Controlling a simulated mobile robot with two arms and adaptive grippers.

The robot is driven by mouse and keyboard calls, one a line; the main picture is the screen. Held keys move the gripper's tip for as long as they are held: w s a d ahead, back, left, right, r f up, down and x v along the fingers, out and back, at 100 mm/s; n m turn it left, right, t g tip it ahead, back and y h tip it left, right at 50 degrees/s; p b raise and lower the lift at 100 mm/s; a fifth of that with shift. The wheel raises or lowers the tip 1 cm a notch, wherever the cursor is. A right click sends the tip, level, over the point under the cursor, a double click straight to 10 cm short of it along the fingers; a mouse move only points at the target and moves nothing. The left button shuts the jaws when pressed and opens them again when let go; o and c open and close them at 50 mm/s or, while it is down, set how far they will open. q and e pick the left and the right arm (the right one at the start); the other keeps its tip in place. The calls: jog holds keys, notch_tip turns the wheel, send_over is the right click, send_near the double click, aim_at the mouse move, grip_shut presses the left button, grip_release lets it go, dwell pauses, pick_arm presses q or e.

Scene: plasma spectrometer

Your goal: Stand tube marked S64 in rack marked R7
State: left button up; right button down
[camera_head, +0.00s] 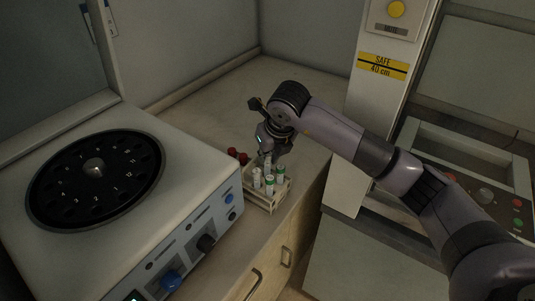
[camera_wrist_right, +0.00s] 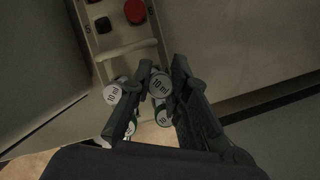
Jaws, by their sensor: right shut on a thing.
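A small pale rack (camera_head: 266,207) stands on the bench right of the round-topped machine. It holds several tubes with white labels and green bands. My right gripper (camera_head: 268,158) is over the rack's far side, pointing down. In the right wrist view my right gripper (camera_wrist_right: 160,78) is shut on a tube with a white "10 ml" cap (camera_wrist_right: 160,85). Other "10 ml" caps (camera_wrist_right: 113,93) are close beside the fingers. I cannot tell whether the held tube's lower end is in the rack. No S64 or R7 marking is readable. My left gripper is not in view.
Red caps (camera_head: 232,152) are just behind the rack on the left; one red cap (camera_wrist_right: 135,11) also shows in the wrist view. The machine (camera_head: 130,235) stands close at left. A column with a "SAFE 40 cm" sign (camera_head: 383,65) is at right. The rear bench is clear.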

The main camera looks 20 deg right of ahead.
jog(key=shift+f+b, duration=0.55)
jog(key=shift+f, duration=0.15)
jog(key=shift+f, duration=0.1)
jog(key=c, duration=1.5)
grip_release()
jog(key=shift+o, duration=0.2)
